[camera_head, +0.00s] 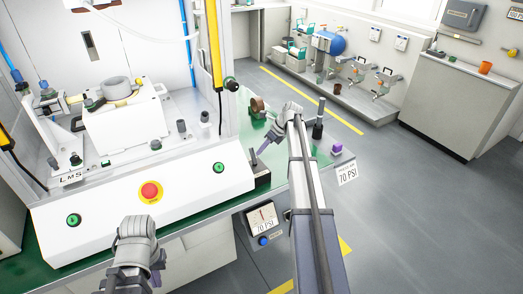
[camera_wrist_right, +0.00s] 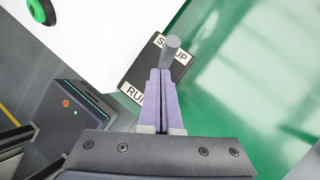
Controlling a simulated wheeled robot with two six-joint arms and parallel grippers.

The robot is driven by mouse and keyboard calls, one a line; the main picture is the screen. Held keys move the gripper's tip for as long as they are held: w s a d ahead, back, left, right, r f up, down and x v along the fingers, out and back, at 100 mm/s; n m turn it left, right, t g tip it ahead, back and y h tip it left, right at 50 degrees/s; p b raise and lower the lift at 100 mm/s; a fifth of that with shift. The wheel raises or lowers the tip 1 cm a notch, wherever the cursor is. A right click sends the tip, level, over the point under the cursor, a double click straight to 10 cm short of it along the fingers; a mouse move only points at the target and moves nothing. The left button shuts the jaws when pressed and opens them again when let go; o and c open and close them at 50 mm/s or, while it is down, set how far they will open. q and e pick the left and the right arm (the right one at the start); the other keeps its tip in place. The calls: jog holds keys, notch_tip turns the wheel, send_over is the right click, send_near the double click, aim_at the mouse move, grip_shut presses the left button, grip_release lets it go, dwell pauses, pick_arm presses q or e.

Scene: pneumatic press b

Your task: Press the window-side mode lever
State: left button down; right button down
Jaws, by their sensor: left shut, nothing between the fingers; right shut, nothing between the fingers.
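A mode lever with a grey cylindrical knob (camera_wrist_right: 171,46) stands on a black plate (camera_wrist_right: 145,78) in the right wrist view. The plate has white labels, one reading "RUN" and one partly hidden that looks like "SETUP". My right gripper (camera_wrist_right: 161,72) is shut and empty, its purple fingertips at the lever, overlapping its lower part. I cannot tell whether they touch it. In the head view, my right gripper (camera_head: 258,157) is just above the black plate (camera_head: 260,181) at the console's right end. My left gripper (camera_head: 157,279) is shut and empty, low in front of the console.
The white console carries a red button (camera_head: 151,192) and green buttons (camera_head: 220,168). A brown ring (camera_head: 257,107) and a black post (camera_head: 318,128) stand on the green tabletop. A gauge box (camera_head: 262,218) hangs below the front edge. The floor at right is clear.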

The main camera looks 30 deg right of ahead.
jog(key=shift+r, duration=0.45)
jog(key=d+p+v, duration=0.1)
jog(key=p+v, duration=1)
jog(key=v, duration=0.2)
jog(key=shift+f, duration=0.2)
